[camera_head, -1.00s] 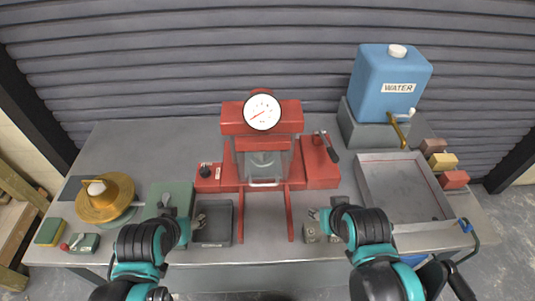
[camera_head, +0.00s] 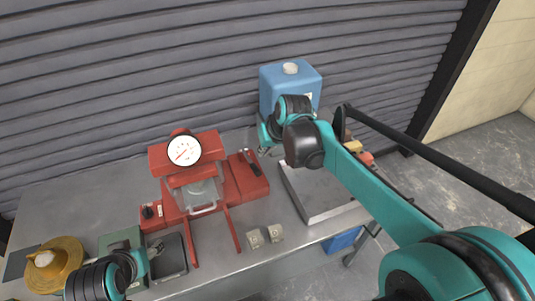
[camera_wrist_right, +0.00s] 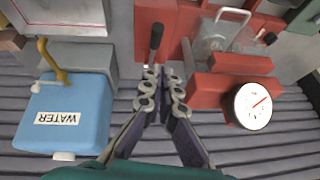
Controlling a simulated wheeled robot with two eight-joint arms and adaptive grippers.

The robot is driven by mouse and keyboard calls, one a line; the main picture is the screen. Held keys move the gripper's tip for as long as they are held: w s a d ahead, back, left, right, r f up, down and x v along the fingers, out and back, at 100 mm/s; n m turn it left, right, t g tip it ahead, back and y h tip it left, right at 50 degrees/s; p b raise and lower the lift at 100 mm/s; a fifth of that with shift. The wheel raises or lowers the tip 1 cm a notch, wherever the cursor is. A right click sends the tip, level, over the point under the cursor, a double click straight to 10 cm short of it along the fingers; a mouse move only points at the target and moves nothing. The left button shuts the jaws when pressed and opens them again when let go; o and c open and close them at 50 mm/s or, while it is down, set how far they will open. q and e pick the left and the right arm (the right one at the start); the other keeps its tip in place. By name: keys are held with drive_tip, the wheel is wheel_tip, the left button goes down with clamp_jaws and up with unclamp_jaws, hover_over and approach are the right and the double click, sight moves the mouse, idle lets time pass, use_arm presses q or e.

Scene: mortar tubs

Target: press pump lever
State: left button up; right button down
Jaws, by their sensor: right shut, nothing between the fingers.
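The red press (camera_head: 185,165) stands on the bench with a round white gauge (camera_head: 184,151) on top. Its pump lever (camera_head: 252,164), with a black handle, is on the red block at its right side. In the right wrist view the lever (camera_wrist_right: 156,38) stands just beyond the fingertips. My right gripper (camera_head: 264,151) is shut and empty, above and close to the lever; I cannot tell whether they touch. The fingers (camera_wrist_right: 162,75) show together in the right wrist view. My left gripper (camera_head: 152,250) is low at the left, by a dark tray; its fingers are too small to read.
A blue water container (camera_head: 290,82) stands behind my right arm; it also shows in the wrist view (camera_wrist_right: 65,115). A shallow grey tray (camera_head: 318,212) lies under that arm. Two small grey blocks (camera_head: 265,236) lie near the front edge. A brass-coloured round object (camera_head: 55,268) is at far left.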

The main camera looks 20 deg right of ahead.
use_arm(q)
drive_tip(key=shift+s+d+r+p, duration=0.15)
drive_tip(key=shift+d+r+p, duration=0.15)
drive_tip(key=shift+r, duration=0.3)
drive_tip(key=shift+s+d+r+p, duration=0.1)
drive_tip(key=shift+d+r+p, duration=0.1)
drive_tip(key=shift+r+p, duration=0.3)
use_arm(e)
drive_tip(key=w+d, duration=0.1)
drive_tip(key=w+d+r, duration=0.1)
drive_tip(key=w, duration=0.1)
drive_tip(key=b, duration=0.2)
hover_over(255, 166)
drive_tip(key=d, duration=0.2)
wheel_tip(255, 166, down, 9)
use_arm(q)
drive_tip(key=shift+f, duration=1.15)
use_arm(e)
drive_tip(key=shift+s+a+f, duration=0.2)
drive_tip(key=shift+s+f, duration=0.05)
drive_tip(key=shift+f, duration=0.35)
drive_tip(key=shift+s+a+f, duration=0.2)
drive_tip(key=shift+s+f, duration=0.1)
drive_tip(key=shift+f, duration=0.3)
drive_tip(key=shift+s+a+f, duration=0.2)
drive_tip(key=shift+s+f, duration=0.05)
drive_tip(key=shift+f, duration=0.35)
use_arm(q)
drive_tip(key=shift+b, duration=0.3)
